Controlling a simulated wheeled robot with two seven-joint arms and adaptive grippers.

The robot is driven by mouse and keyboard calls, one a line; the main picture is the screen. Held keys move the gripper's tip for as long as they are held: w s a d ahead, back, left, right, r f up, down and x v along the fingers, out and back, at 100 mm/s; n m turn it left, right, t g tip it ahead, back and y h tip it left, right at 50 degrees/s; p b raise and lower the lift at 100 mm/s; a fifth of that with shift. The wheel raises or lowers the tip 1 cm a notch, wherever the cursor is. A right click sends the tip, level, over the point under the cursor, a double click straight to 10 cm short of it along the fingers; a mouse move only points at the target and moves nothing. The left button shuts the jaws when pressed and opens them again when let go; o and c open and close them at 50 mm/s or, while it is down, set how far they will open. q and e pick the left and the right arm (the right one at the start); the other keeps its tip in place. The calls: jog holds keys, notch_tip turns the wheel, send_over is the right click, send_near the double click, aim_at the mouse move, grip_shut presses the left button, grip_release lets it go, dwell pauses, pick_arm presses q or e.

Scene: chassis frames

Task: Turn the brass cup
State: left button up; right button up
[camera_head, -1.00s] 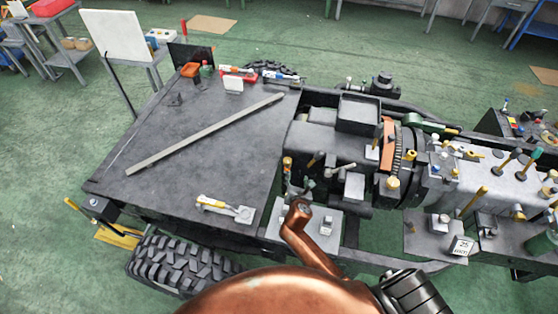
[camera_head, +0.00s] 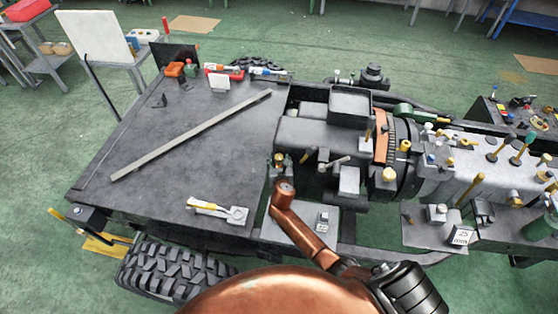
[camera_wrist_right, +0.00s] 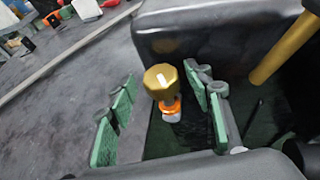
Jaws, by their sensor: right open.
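The brass cup (camera_wrist_right: 161,80) shows in the right wrist view as a faceted gold cap with a white mark on top. An orange collar and a pale base show below it. My right gripper (camera_wrist_right: 162,84) is open, with its green-padded fingers on either side of the cup and a gap to each. I cannot tell how far down around it they reach. In the head view the cup (camera_head: 279,158) is a small gold spot just beyond my copper wrist, which largely hides the right gripper (camera_head: 282,172). My left gripper is not in view.
A dark housing (camera_wrist_right: 215,30) stands right behind the cup, and a gold rod (camera_wrist_right: 285,50) rises to its right. The flat grey deck (camera_head: 185,165) carries a long bar (camera_head: 190,137) and a small yellow-handled tool (camera_head: 217,210). Its middle is mostly clear.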

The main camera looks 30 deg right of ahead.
jog(key=c, duration=1.2)
jog(key=shift+o, duration=0.2)
jog(key=shift+a+m+h, duration=0.1)
jog(key=shift+m+h, duration=0.4)
jog(key=shift+m+g+h, duration=0.9)
jog(key=shift+m+h, duration=0.2)
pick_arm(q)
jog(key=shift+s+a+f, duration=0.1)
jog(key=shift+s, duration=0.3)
pick_arm(e)
jog(key=o, duration=1.2)
jog(key=shift+c, duration=0.2)
jog(key=shift+a, duration=0.1)
